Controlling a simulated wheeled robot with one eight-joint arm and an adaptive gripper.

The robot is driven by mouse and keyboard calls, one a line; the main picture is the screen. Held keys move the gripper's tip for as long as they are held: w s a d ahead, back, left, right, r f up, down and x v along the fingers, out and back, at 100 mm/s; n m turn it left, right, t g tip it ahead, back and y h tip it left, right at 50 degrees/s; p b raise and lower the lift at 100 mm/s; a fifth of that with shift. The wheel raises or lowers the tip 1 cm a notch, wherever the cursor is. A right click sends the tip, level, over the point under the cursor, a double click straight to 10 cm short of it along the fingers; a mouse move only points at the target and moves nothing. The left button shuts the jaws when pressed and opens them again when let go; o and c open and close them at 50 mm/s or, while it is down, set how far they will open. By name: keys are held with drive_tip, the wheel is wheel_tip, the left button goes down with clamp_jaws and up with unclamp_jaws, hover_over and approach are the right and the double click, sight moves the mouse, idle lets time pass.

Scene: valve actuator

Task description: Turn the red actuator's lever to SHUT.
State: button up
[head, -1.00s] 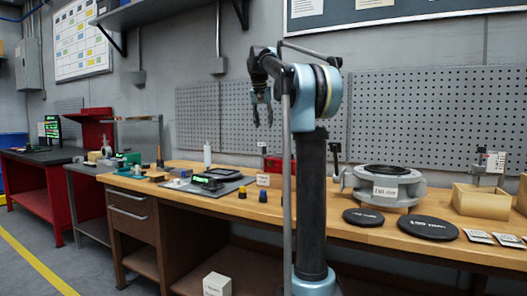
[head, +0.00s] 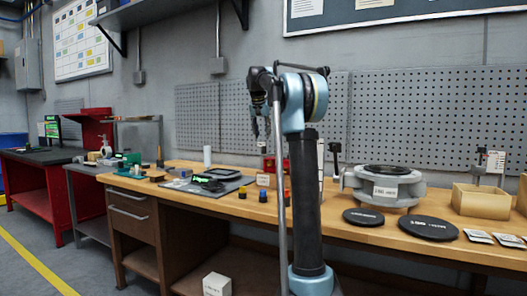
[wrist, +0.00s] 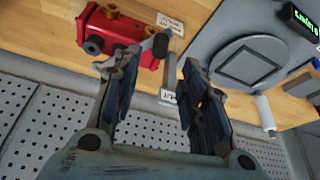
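The red actuator (head: 269,165) stands at the back of the wooden bench, partly hidden behind my arm in the head view. In the wrist view the red actuator (wrist: 110,32) lies at upper left, with brass-coloured fittings and a dark round end. A grey lever-like bar with a dark knob (wrist: 161,43) shows beside it, between two small white labels (wrist: 170,24) whose words are too small to read. My gripper (wrist: 146,68) is open and empty, its fingers spread either side of the bar in the picture; contact cannot be told. In the head view my gripper (head: 261,134) hangs above the actuator.
A grey mat (head: 232,184) with a green-lit display (head: 208,182) lies left of the actuator. A white cylinder (head: 207,156) stands behind it. A grey flanged valve (head: 385,184), black discs (head: 430,228) and a bin (head: 480,200) are at right. Pegboard (head: 420,120) backs the bench.

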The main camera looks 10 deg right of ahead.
drive_tip(key=x, duration=0.8)
drive_tip(key=shift+w+d+f, duration=0.1)
drive_tip(key=shift+d+f, duration=0.05)
drive_tip(key=shift+f, duration=0.1)
clamp_jaws()
